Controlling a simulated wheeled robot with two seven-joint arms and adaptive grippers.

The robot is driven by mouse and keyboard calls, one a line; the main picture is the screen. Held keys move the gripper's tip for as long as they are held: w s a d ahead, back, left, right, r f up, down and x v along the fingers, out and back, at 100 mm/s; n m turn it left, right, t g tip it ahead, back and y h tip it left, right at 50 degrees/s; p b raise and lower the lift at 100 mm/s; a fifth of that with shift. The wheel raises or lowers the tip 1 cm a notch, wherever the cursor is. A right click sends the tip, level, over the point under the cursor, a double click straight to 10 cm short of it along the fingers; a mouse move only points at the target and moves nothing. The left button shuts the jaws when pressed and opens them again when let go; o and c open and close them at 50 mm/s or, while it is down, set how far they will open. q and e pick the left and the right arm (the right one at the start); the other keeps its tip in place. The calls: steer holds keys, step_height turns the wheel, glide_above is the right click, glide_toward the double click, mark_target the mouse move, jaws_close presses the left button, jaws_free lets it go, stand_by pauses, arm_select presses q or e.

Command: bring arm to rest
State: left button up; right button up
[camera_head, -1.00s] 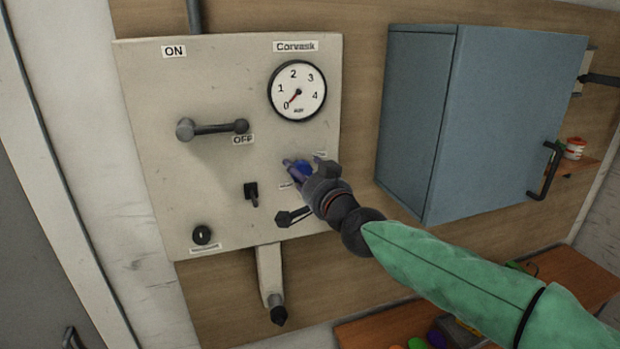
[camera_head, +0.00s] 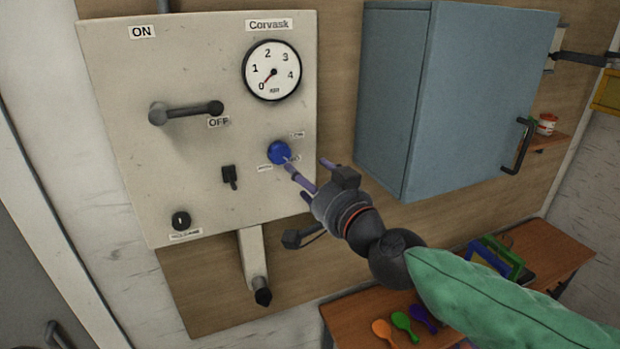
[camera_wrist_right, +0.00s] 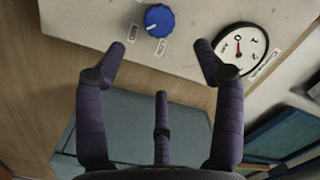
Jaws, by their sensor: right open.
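My right gripper (camera_head: 308,175) is in front of the control panel, at its lower right edge, with the green-sleeved arm coming in from the lower right. Its purple fingers are spread and hold nothing; they also show open in the right wrist view (camera_wrist_right: 165,65). The blue knob (camera_head: 279,152) on the panel is just beyond the fingertips. In the right wrist view the blue knob (camera_wrist_right: 159,20) is apart from the fingers, past the gap between them. My left gripper is not in view.
The beige panel (camera_head: 120,170) carries a gauge (camera_head: 272,70) with its needle near 0, a lever (camera_head: 185,112) by OFF and a small black switch (camera_head: 229,176). A blue cabinet (camera_head: 450,100) hangs to the right.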

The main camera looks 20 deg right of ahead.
stand_by(0.3)
